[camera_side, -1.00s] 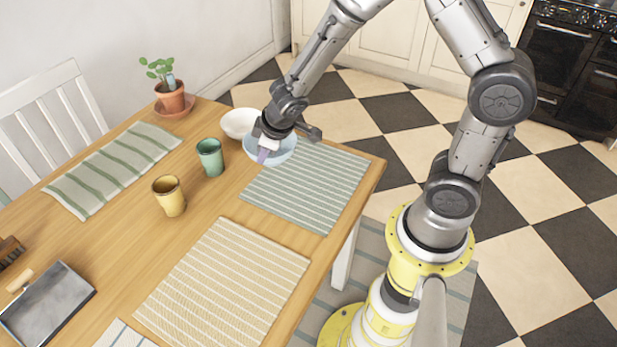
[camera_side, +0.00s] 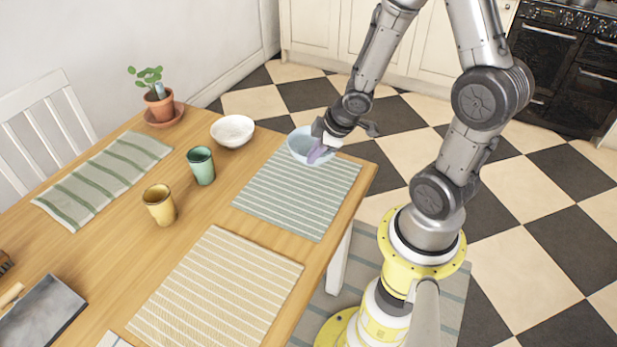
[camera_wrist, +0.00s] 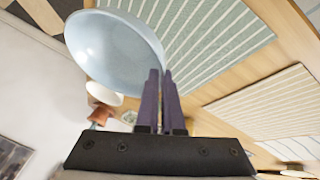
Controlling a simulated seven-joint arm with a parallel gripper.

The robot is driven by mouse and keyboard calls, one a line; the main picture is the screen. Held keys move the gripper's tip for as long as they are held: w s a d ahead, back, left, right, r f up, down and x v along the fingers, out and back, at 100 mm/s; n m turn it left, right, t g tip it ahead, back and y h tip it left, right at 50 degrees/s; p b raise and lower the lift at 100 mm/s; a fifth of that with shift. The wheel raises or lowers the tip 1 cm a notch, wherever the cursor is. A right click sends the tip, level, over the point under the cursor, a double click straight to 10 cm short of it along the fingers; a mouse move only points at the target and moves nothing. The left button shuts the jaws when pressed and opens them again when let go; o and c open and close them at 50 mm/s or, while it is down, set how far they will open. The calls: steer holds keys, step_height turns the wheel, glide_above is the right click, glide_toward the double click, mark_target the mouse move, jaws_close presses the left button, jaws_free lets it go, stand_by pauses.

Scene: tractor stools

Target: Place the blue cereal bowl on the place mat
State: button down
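The light blue cereal bowl (camera_side: 299,146) is at the far right end of the table, over the far edge of the green striped place mat (camera_side: 290,198). My gripper (camera_side: 318,152) is shut on the bowl's near rim, its purple fingers partly inside the bowl. In the wrist view the bowl (camera_wrist: 112,48) fills the upper left, its rim at my two nearly closed fingers (camera_wrist: 161,72). The green mat (camera_wrist: 215,40) shows behind it. The bowl looks slightly tilted; I cannot tell whether its base touches the mat.
A white bowl (camera_side: 233,131), green cup (camera_side: 201,167), yellow cup (camera_side: 160,206) and potted plant (camera_side: 159,101) stand to the left. A beige striped mat (camera_side: 215,292) lies nearer; another green striped mat (camera_side: 105,180) lies left. The table's right edge is close to the bowl.

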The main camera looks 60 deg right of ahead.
steer(key=shift+w+f, duration=0.1)
steer(key=shift+f, duration=3.3)
steer(key=c, duration=1.5)
jaws_free()
steer(key=shift+f, duration=0.15)
steer(key=o, duration=0.4)
steer(key=shift+o, duration=0.2)
